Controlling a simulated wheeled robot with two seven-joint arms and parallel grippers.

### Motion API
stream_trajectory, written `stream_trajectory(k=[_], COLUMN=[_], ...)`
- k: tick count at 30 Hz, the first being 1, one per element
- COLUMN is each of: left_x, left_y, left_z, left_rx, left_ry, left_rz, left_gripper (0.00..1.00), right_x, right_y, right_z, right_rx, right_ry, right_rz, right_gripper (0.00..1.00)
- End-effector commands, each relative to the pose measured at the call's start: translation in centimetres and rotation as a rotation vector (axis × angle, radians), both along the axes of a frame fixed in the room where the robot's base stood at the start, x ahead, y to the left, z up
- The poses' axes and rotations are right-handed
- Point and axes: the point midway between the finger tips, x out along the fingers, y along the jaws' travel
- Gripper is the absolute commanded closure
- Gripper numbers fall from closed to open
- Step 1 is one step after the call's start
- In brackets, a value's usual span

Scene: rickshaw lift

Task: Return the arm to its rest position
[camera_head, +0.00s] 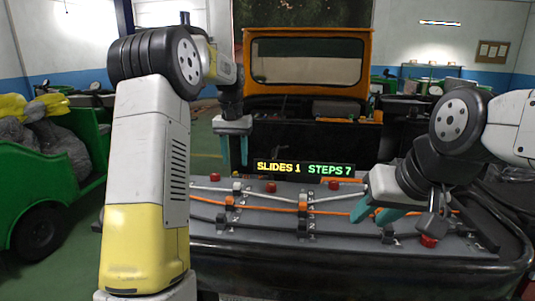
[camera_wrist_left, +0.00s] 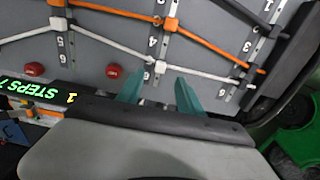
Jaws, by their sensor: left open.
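My left gripper (camera_head: 233,148) hangs with its two teal fingers apart and nothing between them, above the far left part of the grey panel (camera_head: 345,247). In the left wrist view its fingers (camera_wrist_left: 158,90) stand apart over the panel's edge. My right gripper (camera_head: 376,212) is low over the right part of the panel, its teal fingers apart beside the orange cable (camera_head: 335,209). Whether it touches the cable is unclear. A white cable (camera_head: 318,198) and a black cable (camera_head: 270,230) also run across the panel. My right arm hides part of the panel.
A display (camera_head: 303,169) reading "SLIDES 1 STEPS 7" stands at the panel's back edge. Red knobs (camera_head: 271,187) sit on the panel. An orange-framed cab (camera_head: 308,62) rises behind. A green cart (camera_head: 45,180) with grey sacks stands at left.

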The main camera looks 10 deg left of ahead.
Motion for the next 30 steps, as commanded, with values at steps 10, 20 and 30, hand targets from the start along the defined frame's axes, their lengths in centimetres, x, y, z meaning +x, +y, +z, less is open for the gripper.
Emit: stream_trajectory(k=[10,20,30], left_x=[-12.2,-25.2,-31.6], left_y=[-1.5,-3.2,-4.3], left_z=[6.9,6.5,3.3], left_rx=[-0.073,-0.144,-0.181], left_ry=[-0.207,-0.406,-0.514], left_rz=[-0.016,-0.021,-0.02], left_gripper=[0.56,0.56,0.56], right_x=[0.0,0.0,0.0], right_y=[0.0,0.0,0.0], right_z=[0.0,0.0,0.0], right_rx=[0.0,0.0,0.0], right_ry=[0.0,0.0,0.0], right_rz=[0.0,0.0,0.0], right_gripper=[0.64,0.64,0.64])
